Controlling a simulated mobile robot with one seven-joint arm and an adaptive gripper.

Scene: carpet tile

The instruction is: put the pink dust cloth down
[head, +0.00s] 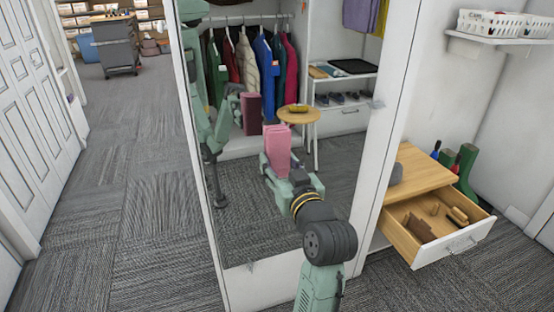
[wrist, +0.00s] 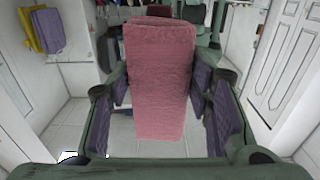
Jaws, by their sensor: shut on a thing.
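The pink dust cloth (head: 277,147) is a folded, upright block of pink fabric. My gripper (head: 277,165) is shut on its lower part and holds it up in the air in front of a tall mirror. In the wrist view the cloth (wrist: 158,80) stands between the two dark-padded fingers of my gripper (wrist: 160,105) and hides much of what lies beyond. No surface shows directly under the cloth.
The mirror (head: 245,245) reflects my arm, a clothes rail and a small round table. An open drawer (head: 438,225) with brown items juts out at the right, below a wooden top (head: 420,170). A wall shelf (head: 500,40) holds white baskets. Carpet (head: 120,220) at left is clear.

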